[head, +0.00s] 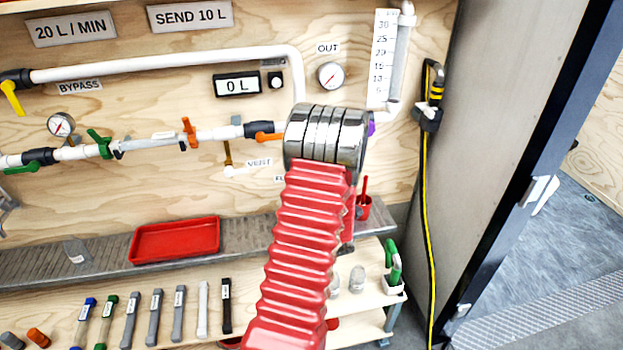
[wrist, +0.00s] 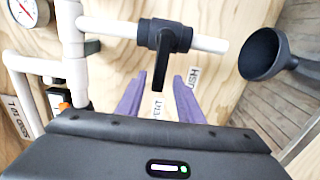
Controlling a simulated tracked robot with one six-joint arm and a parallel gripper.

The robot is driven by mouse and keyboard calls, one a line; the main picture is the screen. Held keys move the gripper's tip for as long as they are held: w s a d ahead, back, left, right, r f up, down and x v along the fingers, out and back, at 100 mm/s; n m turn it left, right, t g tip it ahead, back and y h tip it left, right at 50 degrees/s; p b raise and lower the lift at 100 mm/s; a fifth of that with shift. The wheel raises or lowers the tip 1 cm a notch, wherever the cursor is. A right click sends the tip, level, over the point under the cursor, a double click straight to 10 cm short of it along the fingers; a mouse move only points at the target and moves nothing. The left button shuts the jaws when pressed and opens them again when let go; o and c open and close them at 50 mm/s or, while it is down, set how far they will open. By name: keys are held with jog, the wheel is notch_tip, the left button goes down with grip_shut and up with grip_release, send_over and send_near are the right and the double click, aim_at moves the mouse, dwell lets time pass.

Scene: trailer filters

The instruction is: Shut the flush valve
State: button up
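A black valve (wrist: 165,37) with a black lever handle (wrist: 162,68) sits on a white pipe in the wrist view. The lever stands crosswise to the pipe. A partly hidden label (wrist: 193,78), apparently the flush label, is beside it, so this looks like the flush valve. My gripper (wrist: 158,82) is open, its purple fingers on either side of the lever's end, with gaps showing on both sides. In the head view only a purple bit of my gripper (head: 371,125) shows past my wrist. My arm hides the flush valve there.
A black funnel (wrist: 260,53) is close right of the valve in the wrist view; a gauge (wrist: 28,12) is upper left. In the head view, an orange-handled valve (head: 268,137) is left of my wrist and a red tray (head: 176,239) lies on the shelf below.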

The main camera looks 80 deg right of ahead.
jog(key=v, duration=1.2)
jog(key=shift+w, duration=0.1)
dwell(0.4)
